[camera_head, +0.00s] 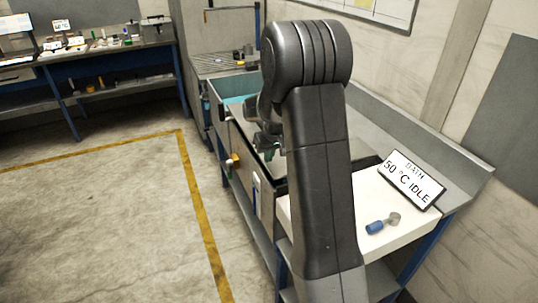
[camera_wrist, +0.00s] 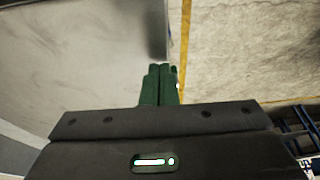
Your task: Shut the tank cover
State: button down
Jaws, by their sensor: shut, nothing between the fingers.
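My gripper (camera_wrist: 160,70) shows its green fingers pressed together, with nothing between them. In the head view my gripper (camera_head: 267,147) is partly hidden behind my arm, over the bench by the wall. A smooth grey metal surface (camera_wrist: 80,55), which looks like the tank cover, fills the left of the wrist view. Its edge ends just beyond my fingertips; I cannot tell whether they touch it. In the head view my arm hides most of the tank, so I cannot tell how far the cover is open.
A sign (camera_head: 408,180) reading "BATH 50 °C IDLE" stands on the white bench end. A small blue-and-grey object (camera_head: 382,224) lies before it. A yellow floor line (camera_head: 200,220) runs along open floor on the left. A cluttered workbench (camera_head: 90,50) stands at the back left.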

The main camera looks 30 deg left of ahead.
aim_at(269, 167)
jog(key=shift+f, duration=0.15)
jog(key=f+b, duration=0.2)
jog(key=f, duration=0.1)
jog(key=f+b, duration=0.2)
jog(key=shift+s+a+f, duration=0.2)
jog(key=shift+s+f, duration=0.05)
jog(key=shift+s, duration=0.05)
jog(key=shift+s+d+f, duration=0.2)
jog(key=shift+s+f, duration=0.1)
jog(key=r+p, duration=0.1)
jog(key=r, duration=0.1)
jog(key=r+p, duration=0.1)
jog(key=r, duration=0.3)
jog(key=shift+w+a+r+p, duration=0.15)
jog(key=shift+w+p, duration=0.1)
jog(key=shift+p, duration=0.15)
jog(key=b+v, duration=0.2)
jog(key=v, duration=0.7)
jog(key=shift+s+a, duration=0.3)
jog(key=shift+s, duration=0.1)
